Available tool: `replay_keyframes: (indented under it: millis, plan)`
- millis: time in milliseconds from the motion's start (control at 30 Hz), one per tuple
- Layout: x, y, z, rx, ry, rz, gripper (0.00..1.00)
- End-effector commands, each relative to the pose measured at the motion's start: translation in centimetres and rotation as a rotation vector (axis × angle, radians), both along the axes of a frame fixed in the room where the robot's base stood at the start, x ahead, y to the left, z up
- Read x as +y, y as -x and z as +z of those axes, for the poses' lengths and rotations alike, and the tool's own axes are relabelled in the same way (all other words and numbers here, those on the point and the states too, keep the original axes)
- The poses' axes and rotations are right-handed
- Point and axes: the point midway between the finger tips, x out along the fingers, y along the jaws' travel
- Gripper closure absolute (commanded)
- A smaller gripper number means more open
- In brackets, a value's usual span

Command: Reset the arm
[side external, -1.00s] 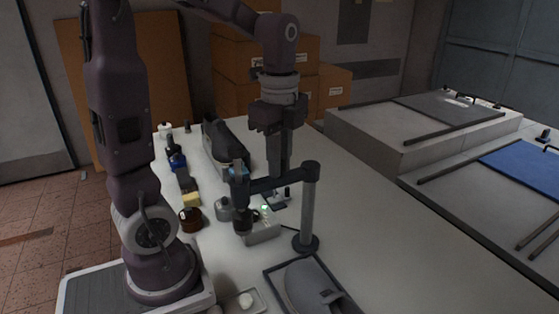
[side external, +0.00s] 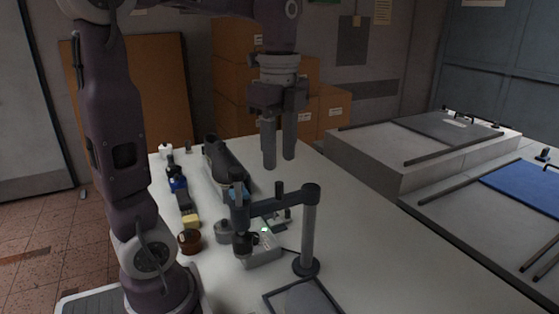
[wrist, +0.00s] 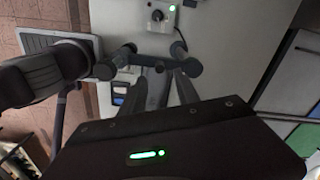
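My gripper (side external: 279,164) hangs fingers-down above the white table (side external: 375,245), higher than the post of the stand. Its two fingers are apart with nothing between them. In the wrist view the fingers (wrist: 171,70) also show a gap. In the side view a dark shoe-last-like form (side external: 226,162) lies on the table behind and left of the gripper. A dark stand (side external: 309,235) with a horizontal arm rises in front of the gripper, clear of it.
A brown jar (side external: 190,241) and a yellow block (side external: 191,221) line the left edge. A dark-rimmed tray (side external: 305,300) lies in front. Cardboard boxes (side external: 235,95) stand behind. The table's right side is clear.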

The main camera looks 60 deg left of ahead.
Motion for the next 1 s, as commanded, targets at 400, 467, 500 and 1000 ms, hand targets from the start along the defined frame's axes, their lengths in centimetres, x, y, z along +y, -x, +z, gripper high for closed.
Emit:
replay_keyframes:
  millis: [400, 467, 500, 1000]
  plan:
    - [-2.7, 2.3, 0.2, -0.101, 0.001, 0.22, 0.62]
    - [-4.6, 4.2, -0.1, -0.182, 0.021, 0.401, 0.62]
    - [-5.7, 5.4, -0.5, -0.233, 0.046, 0.529, 0.62]
    - [-9.7, 11.0, -4.1, -0.432, 0.297, 1.17, 0.62]
